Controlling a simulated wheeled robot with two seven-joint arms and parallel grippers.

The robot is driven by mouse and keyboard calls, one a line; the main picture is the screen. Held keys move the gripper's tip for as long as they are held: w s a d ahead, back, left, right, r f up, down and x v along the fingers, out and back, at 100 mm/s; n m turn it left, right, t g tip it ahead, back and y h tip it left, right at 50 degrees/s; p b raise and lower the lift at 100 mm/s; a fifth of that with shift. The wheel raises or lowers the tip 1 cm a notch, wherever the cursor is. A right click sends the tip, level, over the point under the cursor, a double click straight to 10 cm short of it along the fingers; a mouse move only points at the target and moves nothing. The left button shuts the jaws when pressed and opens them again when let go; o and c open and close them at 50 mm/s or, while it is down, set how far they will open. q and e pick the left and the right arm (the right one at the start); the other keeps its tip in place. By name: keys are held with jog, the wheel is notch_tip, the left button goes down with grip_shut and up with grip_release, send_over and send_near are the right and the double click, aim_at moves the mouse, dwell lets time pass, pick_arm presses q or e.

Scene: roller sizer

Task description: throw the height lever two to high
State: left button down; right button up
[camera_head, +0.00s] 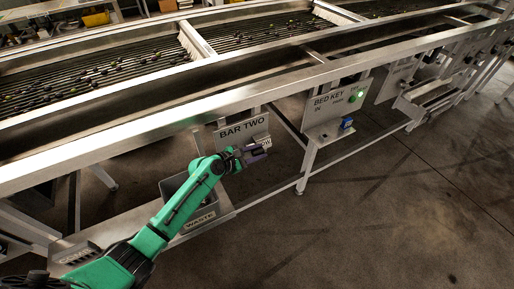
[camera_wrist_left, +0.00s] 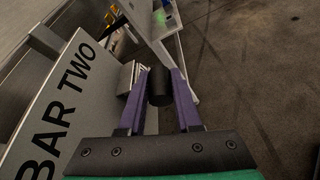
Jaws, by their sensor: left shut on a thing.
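A grey plate marked BAR TWO (camera_head: 243,129) hangs under the machine's front rail; it also shows large at the left of the left wrist view (camera_wrist_left: 65,95). My left gripper (camera_head: 258,153) is at the plate's lower right, in front of it. In the left wrist view its purple fingers (camera_wrist_left: 158,76) are shut on a black cylindrical knob (camera_wrist_left: 159,88), which looks like the lever's grip. The lever's shaft and any low or high mark cannot be made out; my gripper covers part of the plate's lower lettering in the head view. My right gripper is not in view.
A grey bin marked WASTE (camera_head: 199,222) stands below my left forearm. To the right is a BED KEY panel (camera_head: 325,125) with a lit green light (camera_head: 360,95) and a blue part (camera_head: 346,123). The roller bed (camera_head: 100,80) runs behind. Floor at right is clear.

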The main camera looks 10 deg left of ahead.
pick_arm(q)
jog(key=shift+s+d+f+m+t+y+b, duration=0.15)
jog(key=shift+f+m+t+b, duration=0.15)
jog(key=shift+f+m, duration=0.25)
jog(key=shift+s+d+f+m+t+y+b, duration=0.1)
jog(key=shift+s+f+m+t+b, duration=0.15)
jog(key=shift+f+m+b, duration=0.25)
jog(key=shift+s+d+f+m+t+y+b, duration=0.1)
jog(key=shift+f+m+t+b, duration=0.2)
jog(key=shift+f+m, duration=0.25)
jog(key=c, duration=0.6)
grip_release()
jog(key=shift+a, duration=0.1)
jog(key=shift+w, duration=0.1)
jog(key=shift+r, duration=0.1)
